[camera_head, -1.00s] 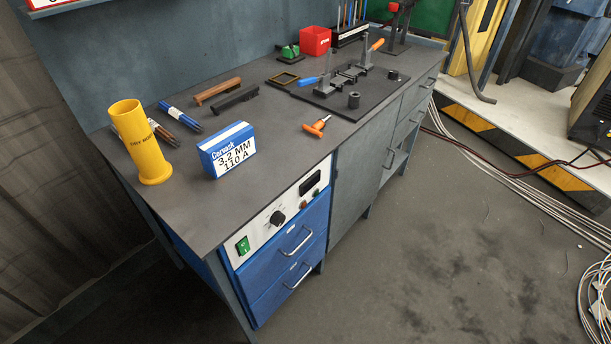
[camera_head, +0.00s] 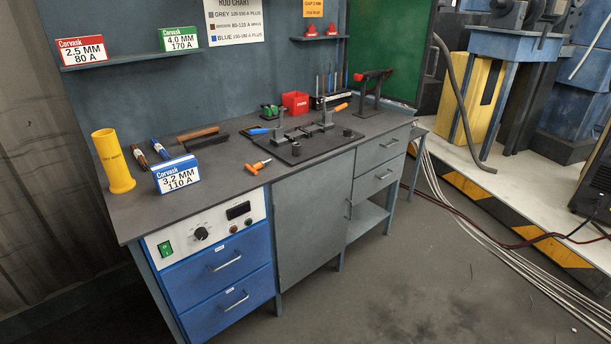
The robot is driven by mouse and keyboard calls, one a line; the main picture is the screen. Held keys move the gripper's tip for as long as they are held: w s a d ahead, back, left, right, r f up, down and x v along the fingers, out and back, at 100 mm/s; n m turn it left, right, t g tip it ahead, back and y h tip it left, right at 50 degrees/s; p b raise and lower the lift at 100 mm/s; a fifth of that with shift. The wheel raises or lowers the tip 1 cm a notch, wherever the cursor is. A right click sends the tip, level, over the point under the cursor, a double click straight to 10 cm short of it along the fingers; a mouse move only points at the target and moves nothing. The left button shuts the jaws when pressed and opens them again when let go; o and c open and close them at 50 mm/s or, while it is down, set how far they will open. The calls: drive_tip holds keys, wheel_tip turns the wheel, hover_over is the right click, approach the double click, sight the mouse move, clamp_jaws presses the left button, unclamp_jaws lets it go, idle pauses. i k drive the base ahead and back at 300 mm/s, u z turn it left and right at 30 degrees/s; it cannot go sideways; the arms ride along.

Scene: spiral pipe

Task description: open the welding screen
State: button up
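A green panel (camera_head: 385,45) with a dark frame stands upright behind the right end of the workbench and looks like the welding screen. Its top is cut off by the picture edge, and its lower edge is partly hidden by the bench and a black stand. I cannot tell whether it is open or closed, and no handle on it can be made out. My gripper is not in view.
The grey workbench (camera_head: 225,170) carries a yellow tube (camera_head: 113,165), a blue-and-white rod box (camera_head: 177,174), a clamp fixture (camera_head: 300,140) and a red box (camera_head: 295,101). A yellow-black edged platform (camera_head: 520,205) stands right. Cables cross the floor; the front floor (camera_head: 430,290) is clear.

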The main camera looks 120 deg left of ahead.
sight(398, 36)
drive_tip(key=u, duration=2.75)
drive_tip(key=i, duration=3.7)
drive_tip(key=u, duration=0.25)
